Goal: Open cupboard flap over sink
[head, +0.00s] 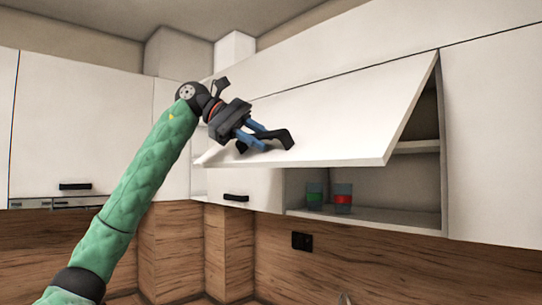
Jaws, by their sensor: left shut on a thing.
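The white cupboard flap (345,110) is hinged along its top edge and stands part open, tilted outward with its lower edge raised. My left gripper (260,138) is at the flap's outer face near its lower left part, with its blue fingers shut on the black flap handle (282,137). The fingers partly hide the handle. The open cupboard (385,190) shows below and to the right of the flap, but the flap hides its upper left inside. My right gripper is out of view.
Two cups, one with a green band (314,196) and one with a red band (343,198), stand on the cupboard floor. A closed cupboard with a black handle (236,197) is to the left. A wall socket (302,241) is on the wood splashback.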

